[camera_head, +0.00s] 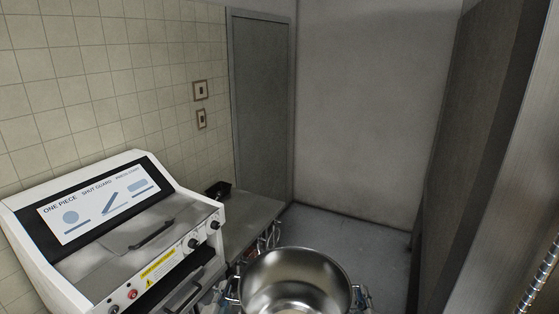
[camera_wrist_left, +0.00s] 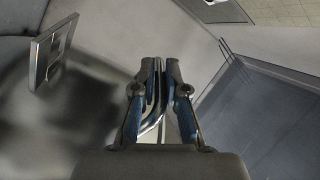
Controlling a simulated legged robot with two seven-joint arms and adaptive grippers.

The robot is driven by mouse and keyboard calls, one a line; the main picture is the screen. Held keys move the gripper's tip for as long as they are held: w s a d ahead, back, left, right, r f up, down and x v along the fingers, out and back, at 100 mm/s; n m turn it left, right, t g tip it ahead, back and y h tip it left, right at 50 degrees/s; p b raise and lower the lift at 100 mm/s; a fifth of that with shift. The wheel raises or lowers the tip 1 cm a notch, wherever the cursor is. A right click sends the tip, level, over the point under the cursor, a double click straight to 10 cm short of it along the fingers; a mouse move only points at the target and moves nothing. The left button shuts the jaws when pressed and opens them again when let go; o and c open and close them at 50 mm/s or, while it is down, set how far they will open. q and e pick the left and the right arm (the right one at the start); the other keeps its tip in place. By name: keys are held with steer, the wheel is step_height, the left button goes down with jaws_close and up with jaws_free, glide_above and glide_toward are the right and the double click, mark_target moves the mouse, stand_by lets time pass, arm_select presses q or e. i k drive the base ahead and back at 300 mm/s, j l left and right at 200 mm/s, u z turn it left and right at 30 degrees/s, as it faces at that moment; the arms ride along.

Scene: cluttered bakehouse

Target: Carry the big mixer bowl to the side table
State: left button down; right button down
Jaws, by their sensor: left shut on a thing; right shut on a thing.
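The big mixer bowl (camera_head: 294,278) is shiny steel and shows at the bottom middle of the head view. Its open top faces up and its inside looks empty; its lower part is cut off by the frame. My left gripper (camera_head: 230,294) is at the bowl's left side. In the left wrist view its fingers (camera_wrist_left: 158,72) are shut on a bent metal handle (camera_wrist_left: 150,124). My right gripper (camera_head: 361,296) is at the bowl's right side, shut on it there, mostly cut off. A steel table (camera_head: 252,218), perhaps the side table, stands beyond the bowl to the left.
A white machine (camera_head: 135,235) with a sign, knobs and a handle stands at the left. A small black container (camera_head: 219,190) is on the steel table's far end. A grey door (camera_head: 262,110) is behind. Floor (camera_head: 350,240) is clear beyond the bowl; a dark panel (camera_head: 475,150) bounds the right.

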mark_target(235, 215)
steer(key=i+z, duration=0.3)
steer(key=i, duration=0.6)
steer(key=i+z, duration=0.1)
steer(key=i, duration=0.8)
steer(key=i+z, duration=0.1)
steer(key=i, duration=0.75)
steer(key=i+j+z, duration=0.15)
steer(key=i, duration=0.75)
steer(key=i+u, duration=0.35)
steer(key=u, duration=2.55)
